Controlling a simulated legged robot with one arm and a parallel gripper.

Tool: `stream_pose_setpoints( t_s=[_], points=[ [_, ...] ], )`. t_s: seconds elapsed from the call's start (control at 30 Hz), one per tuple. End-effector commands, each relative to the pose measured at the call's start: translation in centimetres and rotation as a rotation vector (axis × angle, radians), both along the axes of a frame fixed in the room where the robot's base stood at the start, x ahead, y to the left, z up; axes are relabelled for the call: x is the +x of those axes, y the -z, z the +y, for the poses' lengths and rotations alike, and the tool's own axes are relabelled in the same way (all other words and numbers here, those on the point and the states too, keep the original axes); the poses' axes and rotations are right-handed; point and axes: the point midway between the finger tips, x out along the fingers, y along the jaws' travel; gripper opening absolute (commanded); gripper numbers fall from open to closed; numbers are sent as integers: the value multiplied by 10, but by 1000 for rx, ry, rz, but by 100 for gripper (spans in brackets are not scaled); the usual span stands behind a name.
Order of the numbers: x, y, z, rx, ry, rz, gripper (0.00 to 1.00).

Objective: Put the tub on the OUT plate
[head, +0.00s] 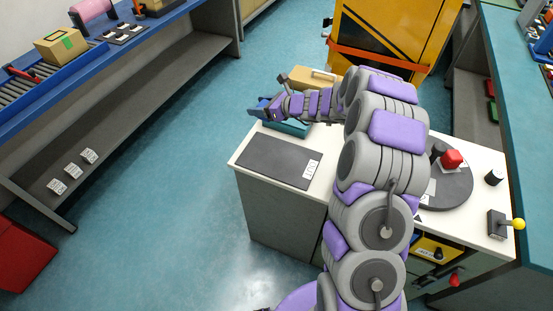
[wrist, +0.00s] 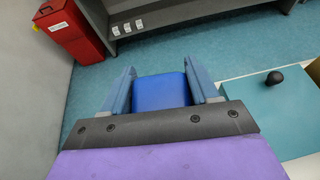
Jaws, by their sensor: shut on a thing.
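My gripper (head: 266,106) is at the far-left end of the counter, above or beside a teal box. In the wrist view its two grey-blue fingers (wrist: 163,88) are shut on a blue tub (wrist: 160,92), which fills the space between them. The tub is hard to make out from the fingers in the head view. The OUT plate (head: 272,160) is a dark grey rectangle on the white counter, with a white label at its right end. It looks bare, and my gripper is beyond its far edge.
The teal box (head: 291,128) sits on the counter (head: 243,147) close by my gripper; a black knob (wrist: 275,78) shows on it. A tan case (head: 312,77), an orange bar (head: 380,57) and a round dark plate (head: 455,194) with a red knob (head: 452,158) are around my arm.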

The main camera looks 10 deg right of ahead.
Motion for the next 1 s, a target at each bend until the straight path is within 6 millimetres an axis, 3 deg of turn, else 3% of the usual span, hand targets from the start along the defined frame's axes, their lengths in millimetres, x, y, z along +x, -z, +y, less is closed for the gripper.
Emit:
stream_pose_setpoints(
  t_s=[0.03, 0.1, 0.3, 0.57, 0.8, 1.0],
  points=[
    [1, 24, -2, 3, -18, 7, 26],
    [0, 46, -8, -2, -41, 5, 26],
    [-5, 93, -24, 0, -89, 2, 26],
    [-8, 120, -33, -1, -104, 1, 26],
    [-8, 163, -30, -2, -104, 3, 26],
    [-8, 179, -29, -4, -104, 0, 26]
  ],
)
